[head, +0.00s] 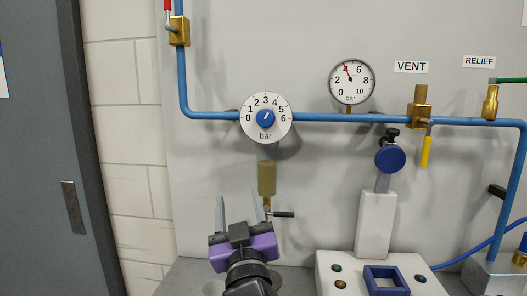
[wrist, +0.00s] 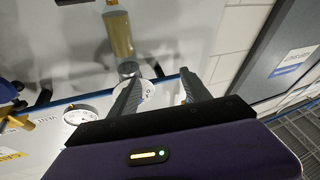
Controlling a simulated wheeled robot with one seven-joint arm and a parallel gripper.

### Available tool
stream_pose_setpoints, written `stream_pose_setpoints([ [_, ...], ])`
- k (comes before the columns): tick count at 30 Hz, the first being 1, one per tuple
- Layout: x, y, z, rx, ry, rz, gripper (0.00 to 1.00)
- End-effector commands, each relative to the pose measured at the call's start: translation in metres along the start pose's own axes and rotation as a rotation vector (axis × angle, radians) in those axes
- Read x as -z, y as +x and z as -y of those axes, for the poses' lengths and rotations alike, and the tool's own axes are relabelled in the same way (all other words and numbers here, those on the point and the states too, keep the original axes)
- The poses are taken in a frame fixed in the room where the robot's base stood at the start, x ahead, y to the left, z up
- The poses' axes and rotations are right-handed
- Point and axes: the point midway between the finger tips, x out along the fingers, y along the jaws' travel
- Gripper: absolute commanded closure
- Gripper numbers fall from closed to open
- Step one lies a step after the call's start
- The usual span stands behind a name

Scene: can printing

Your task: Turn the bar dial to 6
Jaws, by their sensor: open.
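The bar dial (head: 253,130) is a round white face marked 0 to 6 on the grey panel, with a blue knob (head: 265,118) at its centre. The knob's pale mark points up and slightly right, roughly between 3 and 4. My gripper (head: 240,208) is open and empty, apart from the dial, below it and a little to its left in the head view. In the wrist view my gripper (wrist: 163,73) has its fingers spread. A white disc, seemingly the dial (wrist: 149,91), shows partly hidden behind the left finger there.
A brass cylinder (head: 267,178) with a dark lever hangs below the dial, close right of my gripper. A pressure gauge (head: 351,95) reads about 4. A vent valve (head: 425,150) with a yellow handle is further right. A white press (head: 376,225) stands on the bench.

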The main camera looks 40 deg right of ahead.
Motion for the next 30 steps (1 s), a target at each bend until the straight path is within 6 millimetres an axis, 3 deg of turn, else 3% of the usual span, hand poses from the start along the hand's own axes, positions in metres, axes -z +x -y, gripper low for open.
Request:
stream_pose_setpoints([
  [1, 0.024, 0.016, -0.012, -0.055, 0.021, -0.015, 0.44],
  [3, 0.045, 0.030, -0.027, -0.121, 0.042, -0.022, 0.44],
  [9, 0.085, 0.051, -0.059, -0.249, 0.094, -0.033, 0.44],
  [16, 0.097, 0.065, -0.071, -0.286, 0.109, -0.034, 0.44],
  [30, 0.098, 0.125, -0.088, -0.283, 0.109, -0.034, 0.44],
])
